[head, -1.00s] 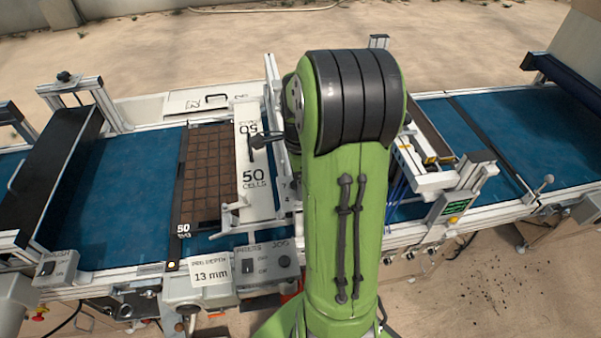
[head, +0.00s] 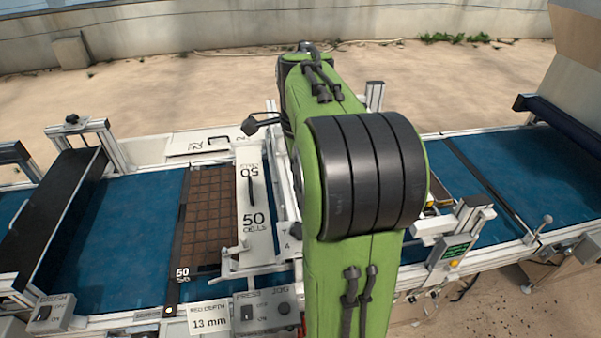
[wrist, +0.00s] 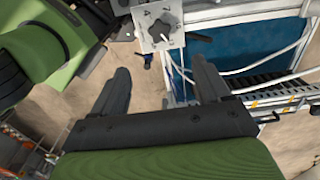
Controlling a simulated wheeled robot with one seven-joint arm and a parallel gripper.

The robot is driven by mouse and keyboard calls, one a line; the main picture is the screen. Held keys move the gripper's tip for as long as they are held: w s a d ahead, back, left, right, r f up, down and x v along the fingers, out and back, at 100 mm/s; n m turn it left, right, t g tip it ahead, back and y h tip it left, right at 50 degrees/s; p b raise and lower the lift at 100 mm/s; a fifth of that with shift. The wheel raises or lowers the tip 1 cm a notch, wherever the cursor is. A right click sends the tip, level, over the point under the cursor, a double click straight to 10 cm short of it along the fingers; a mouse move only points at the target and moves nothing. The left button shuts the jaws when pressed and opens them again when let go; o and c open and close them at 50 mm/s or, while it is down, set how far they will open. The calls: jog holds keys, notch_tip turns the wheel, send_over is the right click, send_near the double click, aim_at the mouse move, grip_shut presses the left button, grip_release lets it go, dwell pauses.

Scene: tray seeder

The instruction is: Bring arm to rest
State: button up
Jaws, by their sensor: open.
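My gripper (wrist: 160,88) shows in the wrist view with its two dark fingers spread apart and nothing between them. Beyond the fingers are the machine's edge and bare floor. In the head view my green arm rises in front of the seeder and bends away at a black-banded joint; the gripper itself cannot be made out there. A brown celled tray (head: 208,215) lies flat on the blue belt (head: 130,235), left of the white 50 CELLS plate (head: 254,222). The arm hides part of the machine's middle.
A dark roller cover (head: 55,205) stands at left. A control box with PRESS and JOG (head: 262,312) and a 13 mm card (head: 209,319) sit at the front edge. A small screen box (head: 452,250) is right of the arm. Sandy floor (head: 250,90) lies open behind.

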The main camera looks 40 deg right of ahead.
jog(key=shift+a, duration=0.1)
jog(key=s+a+f+n+t+b, duration=0.1)
jog(key=s+a+n, duration=0.4)
jog(key=a+n, duration=0.5)
jog(key=s+a+f+n+t+b, duration=0.2)
jog(key=s+a+f+n+t, duration=0.2)
jog(key=a+n, duration=0.6)
jog(key=s+n, duration=0.2)
jog(key=n, duration=0.2)
jog(key=shift+n+t+b, duration=0.3)
jog(key=shift+n, duration=0.1)
